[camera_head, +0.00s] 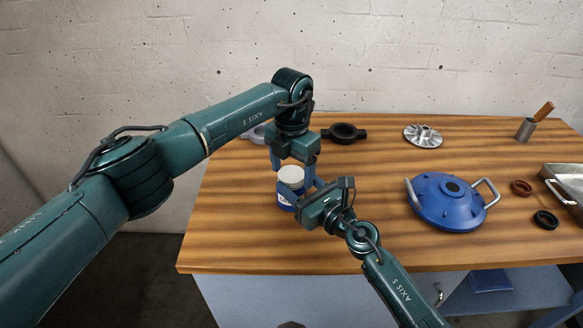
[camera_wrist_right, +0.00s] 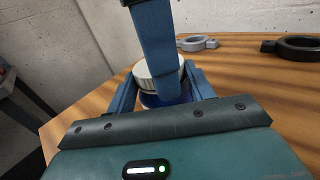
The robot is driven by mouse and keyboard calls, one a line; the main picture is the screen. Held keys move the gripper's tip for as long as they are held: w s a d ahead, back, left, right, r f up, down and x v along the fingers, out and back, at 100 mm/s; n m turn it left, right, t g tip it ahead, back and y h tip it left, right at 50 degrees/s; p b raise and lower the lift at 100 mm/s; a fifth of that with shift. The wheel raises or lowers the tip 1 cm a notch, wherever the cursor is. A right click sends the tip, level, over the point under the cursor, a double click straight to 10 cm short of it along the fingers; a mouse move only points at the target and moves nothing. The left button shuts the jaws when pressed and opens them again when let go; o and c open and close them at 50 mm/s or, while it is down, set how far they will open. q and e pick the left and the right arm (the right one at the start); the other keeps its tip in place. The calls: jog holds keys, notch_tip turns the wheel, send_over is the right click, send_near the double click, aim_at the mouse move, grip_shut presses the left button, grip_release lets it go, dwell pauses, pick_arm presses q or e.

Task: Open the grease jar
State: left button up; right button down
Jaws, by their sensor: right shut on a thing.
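The grease jar is blue with a pale label (camera_head: 284,203) and stands upright on the table. Its white lid (camera_head: 290,175) is on top; it also shows in the right wrist view (camera_wrist_right: 146,72). My right gripper (camera_head: 299,193) comes from the front right and is shut on the jar body, a finger on either side (camera_wrist_right: 163,97). My left gripper (camera_head: 293,171) points down from above, its fingers beside the lid. One left finger crosses in front of the lid in the right wrist view. Whether the left fingers touch the lid is unclear. The jar's lower right side is hidden.
The wooden table (camera_head: 235,235) also bears a blue domed housing (camera_head: 447,200) with handles, a silver impeller (camera_head: 423,136), a black ring clamp (camera_head: 343,133), brown (camera_head: 521,187) and black (camera_head: 545,219) rings, a metal tray (camera_head: 566,190) and a cup (camera_head: 525,131). The table's left front is clear.

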pick_arm(q)
jog(key=shift+r, duration=2.35)
jog(key=shift+c, duration=0.2)
notch_tip(320, 180, up, 3)
jog(key=m, duration=0.5)
jog(key=shift+f+m, duration=0.1)
jog(key=shift+m, duration=0.2)
notch_tip(320, 180, down, 8)
jog(key=shift+r, duration=0.25)
